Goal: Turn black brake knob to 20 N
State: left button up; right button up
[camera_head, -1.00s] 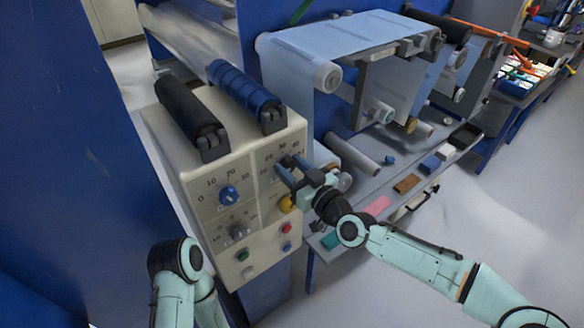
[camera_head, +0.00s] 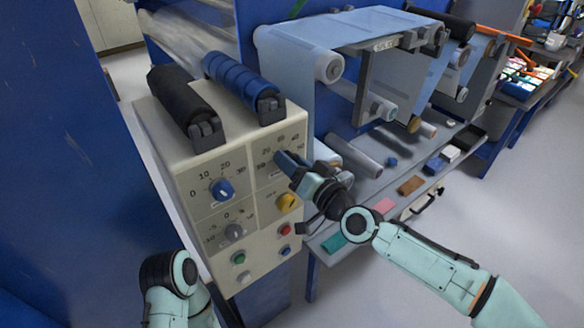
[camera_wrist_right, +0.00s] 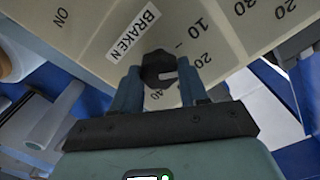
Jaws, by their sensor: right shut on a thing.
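The black brake knob (camera_wrist_right: 157,68) shows in the right wrist view below the BRAKE N label (camera_wrist_right: 133,32), between my right fingers. My right gripper (camera_wrist_right: 155,85) is shut on it. A pale pointer mark on the knob points to the right in that view, roughly toward the dial numbers 20 and 30; the exact reading is unclear. In the head view, my right gripper (camera_head: 286,164) is at the upper right dial of the cream control panel (camera_head: 262,258) and hides the knob. My left gripper is out of view; only part of that arm shows.
The panel also carries a blue knob (camera_head: 222,190), a grey knob (camera_head: 233,232), a yellow knob (camera_head: 289,203) and several buttons close by. Black (camera_head: 184,100) and blue (camera_head: 240,82) rollers sit on top. A grey shelf with small coloured blocks lies right of the panel.

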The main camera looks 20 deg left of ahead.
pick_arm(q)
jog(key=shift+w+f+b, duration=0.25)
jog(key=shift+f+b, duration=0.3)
pick_arm(e)
jog(key=shift+m, duration=1)
jog(key=o, duration=1.1)
jog(key=shift+c, duration=0.2)
jog(key=shift+d, duration=0.1)
pick_arm(q)
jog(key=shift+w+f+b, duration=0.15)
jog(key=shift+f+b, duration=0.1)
jog(key=shift+b, duration=0.05)
pick_arm(e)
jog(key=v, duration=1.3)
